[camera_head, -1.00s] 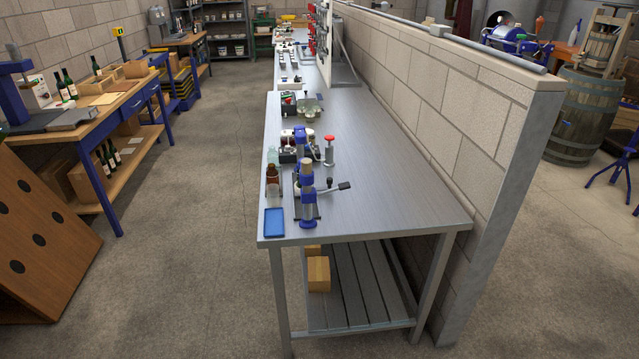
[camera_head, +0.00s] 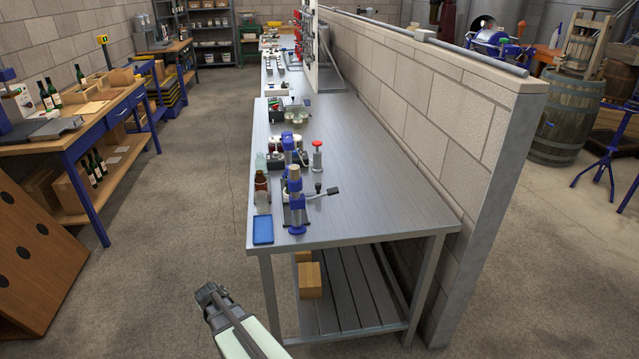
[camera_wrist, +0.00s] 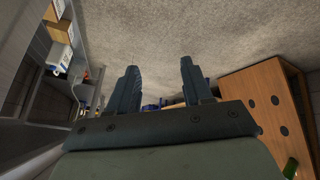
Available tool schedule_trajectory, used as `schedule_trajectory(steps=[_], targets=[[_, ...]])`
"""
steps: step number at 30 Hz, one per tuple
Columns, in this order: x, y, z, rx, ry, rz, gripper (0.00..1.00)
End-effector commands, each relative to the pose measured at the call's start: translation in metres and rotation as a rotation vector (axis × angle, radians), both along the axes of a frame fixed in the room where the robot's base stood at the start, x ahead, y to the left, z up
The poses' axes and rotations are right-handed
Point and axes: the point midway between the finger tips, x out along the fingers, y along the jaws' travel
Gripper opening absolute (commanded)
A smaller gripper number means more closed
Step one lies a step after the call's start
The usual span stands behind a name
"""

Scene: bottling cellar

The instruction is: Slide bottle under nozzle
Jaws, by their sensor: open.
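A brown bottle (camera_head: 262,184) stands near the left edge of the grey metal bench, with a clear glass container (camera_head: 261,162) just behind it. A blue-and-silver upright device (camera_head: 295,205) with a dark side lever stands to the right of the bottle. Another blue device (camera_head: 288,143) stands behind it. I cannot make out which part is the nozzle. My gripper (camera_head: 210,294) is low in front of the bench's left front corner, well away from the bottle. In the wrist view its two fingers (camera_wrist: 160,85) are apart with nothing between them, and floor shows beyond.
A blue tray (camera_head: 263,229) lies at the bench's front left corner. A red-topped device (camera_head: 317,156) stands farther back. The right part of the bench top (camera_head: 375,190) is clear, bounded by a block wall (camera_head: 440,110). A wooden rack (camera_head: 45,270) stands at left.

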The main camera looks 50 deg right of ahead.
Motion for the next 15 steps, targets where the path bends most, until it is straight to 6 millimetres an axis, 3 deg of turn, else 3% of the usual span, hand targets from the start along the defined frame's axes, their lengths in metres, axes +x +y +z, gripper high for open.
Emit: schedule_trajectory(steps=[1, 6, 15], targets=[[0.018, -0.018, 0.020, -0.024, -0.052, -0.007, 0.50], [0.062, -0.070, 0.090, -0.113, -0.219, -0.018, 0.50], [0.108, -0.165, 0.232, -0.302, -0.486, -0.030, 0.50]])
